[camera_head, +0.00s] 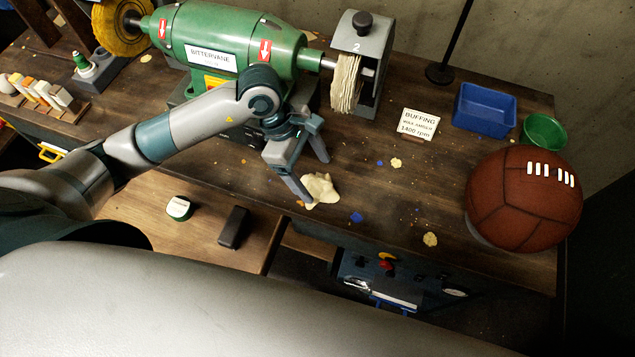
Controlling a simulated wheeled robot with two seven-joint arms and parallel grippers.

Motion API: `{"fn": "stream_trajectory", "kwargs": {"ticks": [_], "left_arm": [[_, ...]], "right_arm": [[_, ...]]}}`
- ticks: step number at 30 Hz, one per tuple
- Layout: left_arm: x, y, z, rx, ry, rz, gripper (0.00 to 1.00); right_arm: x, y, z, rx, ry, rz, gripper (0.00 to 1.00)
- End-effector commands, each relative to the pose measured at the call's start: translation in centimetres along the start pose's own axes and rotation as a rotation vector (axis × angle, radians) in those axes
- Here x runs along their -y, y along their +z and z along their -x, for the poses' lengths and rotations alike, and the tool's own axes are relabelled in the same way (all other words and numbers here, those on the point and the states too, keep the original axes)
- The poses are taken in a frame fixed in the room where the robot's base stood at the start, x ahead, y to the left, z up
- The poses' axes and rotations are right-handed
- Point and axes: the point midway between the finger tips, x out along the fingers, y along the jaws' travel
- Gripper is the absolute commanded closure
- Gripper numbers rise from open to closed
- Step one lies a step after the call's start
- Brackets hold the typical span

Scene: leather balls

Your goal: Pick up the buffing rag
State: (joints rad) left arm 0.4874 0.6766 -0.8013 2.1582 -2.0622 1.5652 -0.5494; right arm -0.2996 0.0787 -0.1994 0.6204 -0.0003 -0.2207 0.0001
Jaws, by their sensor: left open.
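The buffing rag (322,190) looks like a crumpled cream cloth lying near the front edge of the dark wooden bench. My left gripper (318,180) points down at it with its fingers apart. One finger comes down by the rag's left side, and the other ends just behind it. I cannot tell whether either finger touches the rag. My right gripper does not show.
A green buffing machine (215,40) with a cloth wheel (346,83) stands behind my left gripper. A brown leather ball (524,200) rests at the right. A blue bin (485,109), green bowl (544,132) and buffing sign (418,124) stand at the back right.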

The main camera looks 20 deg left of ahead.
Motion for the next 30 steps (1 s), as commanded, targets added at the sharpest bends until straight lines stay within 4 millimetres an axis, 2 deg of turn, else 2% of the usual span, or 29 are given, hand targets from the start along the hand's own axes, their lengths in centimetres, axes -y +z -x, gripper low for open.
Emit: {"fn": "stream_trajectory", "kwargs": {"ticks": [4, 11, 26, 30], "left_arm": [[0.4, 0.2, -1.4, 0.000, -0.004, 0.003, 0.23], [0.3, 0.0, -3.8, -0.001, -0.001, 0.002, 0.23], [0.3, 0.0, -4.0, -0.001, 0.000, 0.001, 0.23], [0.3, 0.0, -4.0, -0.001, 0.000, 0.001, 0.57]], "right_arm": [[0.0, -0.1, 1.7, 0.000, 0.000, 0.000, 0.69], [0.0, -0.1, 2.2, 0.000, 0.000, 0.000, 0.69], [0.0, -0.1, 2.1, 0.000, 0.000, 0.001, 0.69], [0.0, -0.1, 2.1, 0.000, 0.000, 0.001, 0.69]]}}
